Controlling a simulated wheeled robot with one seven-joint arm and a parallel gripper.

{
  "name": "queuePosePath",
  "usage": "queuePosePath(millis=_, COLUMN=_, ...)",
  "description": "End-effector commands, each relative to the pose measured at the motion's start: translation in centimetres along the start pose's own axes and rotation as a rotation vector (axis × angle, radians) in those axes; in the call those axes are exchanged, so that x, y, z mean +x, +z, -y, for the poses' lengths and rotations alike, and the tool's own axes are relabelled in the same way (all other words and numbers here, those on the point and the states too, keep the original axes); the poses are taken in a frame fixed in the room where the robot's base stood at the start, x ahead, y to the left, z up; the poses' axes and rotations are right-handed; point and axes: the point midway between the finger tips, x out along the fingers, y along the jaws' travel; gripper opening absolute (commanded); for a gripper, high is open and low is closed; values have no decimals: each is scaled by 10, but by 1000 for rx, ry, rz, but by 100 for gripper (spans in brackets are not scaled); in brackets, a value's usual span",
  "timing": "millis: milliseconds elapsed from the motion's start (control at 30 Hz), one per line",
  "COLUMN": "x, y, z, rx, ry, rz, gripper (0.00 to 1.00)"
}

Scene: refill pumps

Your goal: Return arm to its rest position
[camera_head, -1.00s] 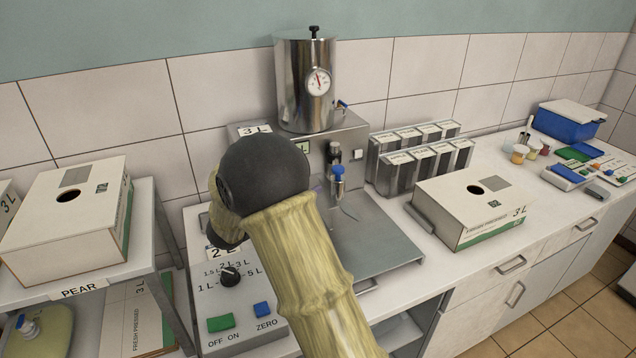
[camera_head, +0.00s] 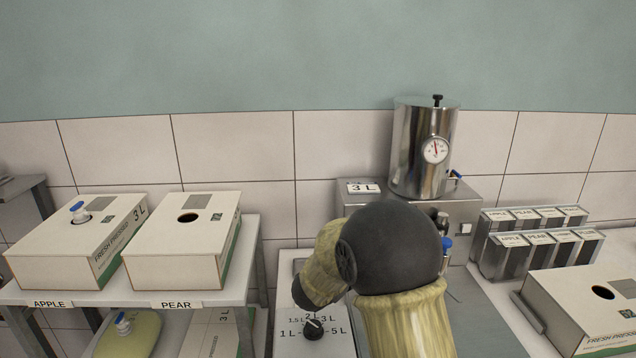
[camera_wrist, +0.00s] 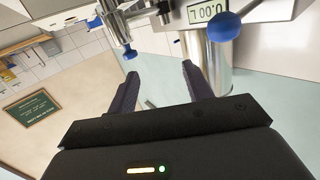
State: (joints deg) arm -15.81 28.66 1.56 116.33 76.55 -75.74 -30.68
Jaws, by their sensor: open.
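My gripper (camera_wrist: 160,92) shows in the wrist view with its two dark fingers apart and nothing between them. The wrist view is turned over, with wall and ceiling parts at odd angles. In the head view my arm, with a dark round joint and a yellowish sleeve, stands in front of the filling machine and hides part of it. The gripper itself does not show in the head view.
The steel tank (camera_head: 410,150) with a gauge stands on the machine behind my arm. The control box (camera_head: 290,335) is just left of it. Apple (camera_head: 62,262) and pear (camera_head: 170,262) boxes sit on the left shelf. Metal bins (camera_head: 510,262) and another box (camera_head: 575,305) are on the right.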

Motion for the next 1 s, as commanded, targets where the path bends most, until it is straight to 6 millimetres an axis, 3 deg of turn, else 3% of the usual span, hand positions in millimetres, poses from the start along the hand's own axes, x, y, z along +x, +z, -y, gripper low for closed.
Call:
queuePosePath(millis=133, x=1, y=5, z=16, rx=9, ry=-230, rz=120, gripper=50)
queuePosePath(millis=267, x=-12, y=17, z=23, rx=-19, ry=-411, rz=250, gripper=50)
queuePosePath(millis=467, x=-48, y=46, z=11, rx=-124, ry=-631, rz=483, gripper=50)
queuePosePath(millis=667, x=-94, y=80, z=-36, rx=-295, ry=-757, rz=746, gripper=50)
queuePosePath(millis=800, x=-126, y=102, z=-88, rx=-450, ry=-782, rz=933, gripper=50)
queuePosePath(millis=1000, x=-158, y=119, z=-164, rx=-654, ry=-740, rz=1139, gripper=50)
